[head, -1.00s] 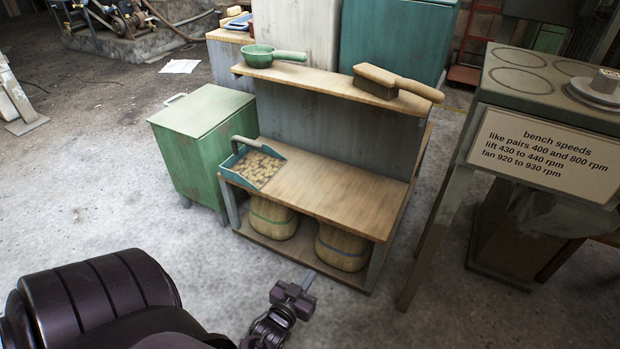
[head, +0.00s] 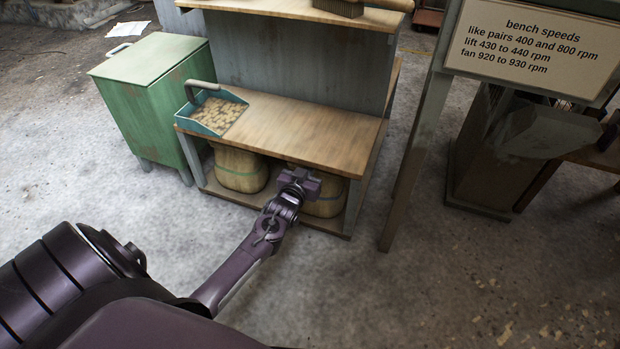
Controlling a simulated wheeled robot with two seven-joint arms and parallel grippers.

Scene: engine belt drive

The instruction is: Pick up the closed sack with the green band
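The sack with the green band (head: 240,170) is a tan, rounded sack standing on the low shelf under the wooden bench, at its left. Its top is hidden under the bench top. A second tan sack (head: 325,200) stands to its right on the same shelf, partly hidden behind my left gripper. My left gripper (head: 300,180) is at the front of the bench opening, in front of the second sack and to the right of the green-banded one. Its fingers are too small and dark to tell whether they are open. My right gripper is out of view.
The bench top (head: 300,130) lies just above the sacks, with a teal dustpan (head: 218,114) of brown pieces on its left end. A green cabinet (head: 150,100) stands left of the bench. A signed stand (head: 410,150) is at the right. The floor in front is clear.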

